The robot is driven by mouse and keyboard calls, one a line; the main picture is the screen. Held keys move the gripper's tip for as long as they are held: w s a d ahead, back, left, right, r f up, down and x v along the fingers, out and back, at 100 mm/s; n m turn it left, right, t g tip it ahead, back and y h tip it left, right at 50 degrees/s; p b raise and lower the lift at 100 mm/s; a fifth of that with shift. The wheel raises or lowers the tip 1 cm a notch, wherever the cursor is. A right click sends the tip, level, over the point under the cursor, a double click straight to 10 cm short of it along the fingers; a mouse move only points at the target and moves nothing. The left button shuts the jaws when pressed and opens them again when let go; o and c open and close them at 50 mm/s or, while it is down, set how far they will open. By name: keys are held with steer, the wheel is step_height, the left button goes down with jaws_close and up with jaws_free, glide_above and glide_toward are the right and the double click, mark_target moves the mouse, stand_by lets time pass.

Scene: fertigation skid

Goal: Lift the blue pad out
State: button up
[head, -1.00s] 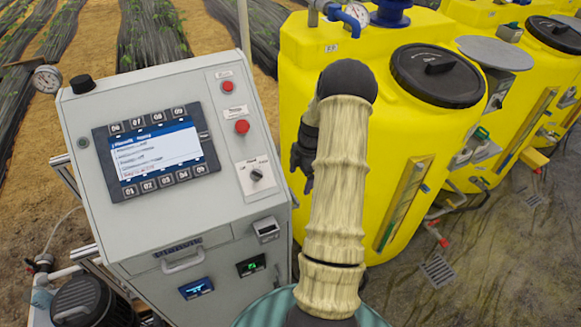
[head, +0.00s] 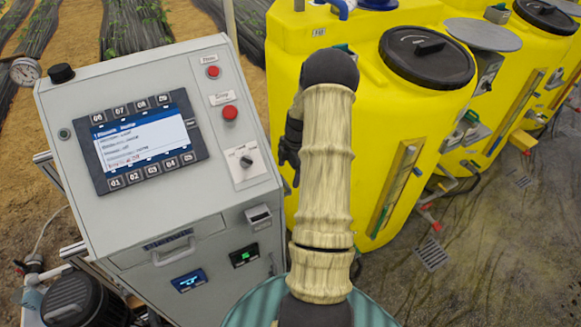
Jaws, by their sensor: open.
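I cannot make out a blue pad for certain. A small blue-lit panel (head: 187,280) sits low on the front of the grey control cabinet (head: 110,240), but it looks like a display. A small grey box-like holder (head: 258,216) sticks out of the cabinet front above it; its inside is too small to read. My gripper (head: 291,178) is dark and hangs pointing down between the cabinet and the yellow tank. It is partly hidden behind my arm, and nothing shows in it.
A screen with keys (head: 150,142), a red stop button (head: 230,112) and a rotary switch (head: 245,161) are on the cabinet's sloped top. The yellow tank (head: 345,55) stands close on the right. A black motor (head: 80,300) is at lower left. Open floor (head: 470,275) lies at lower right.

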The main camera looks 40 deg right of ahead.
mark_target(286, 182)
steer(key=shift+w+a+f+b, duration=0.1)
steer(key=shift+a+f+b, duration=0.15)
steer(key=shift+f+b, duration=0.85)
steer(key=shift+w+a+f+b, duration=0.15)
steer(key=shift+f+b, duration=0.4)
steer(key=shift+f, duration=1.05)
steer(key=shift+s+a, duration=0.1)
steer(key=c, duration=1.3)
steer(key=shift+r+p, duration=0.6)
steer(key=shift+r, duration=0.3)
steer(key=shift+s+r+p, duration=0.15)
steer(key=shift+r+p, duration=0.2)
steer(key=shift+r, duration=0.3)
steer(key=shift+r+p, duration=1)
steer(key=shift+r, duration=0.55)
steer(key=shift+r+p, duration=2.2)
steer(key=shift+r, duration=1.3)
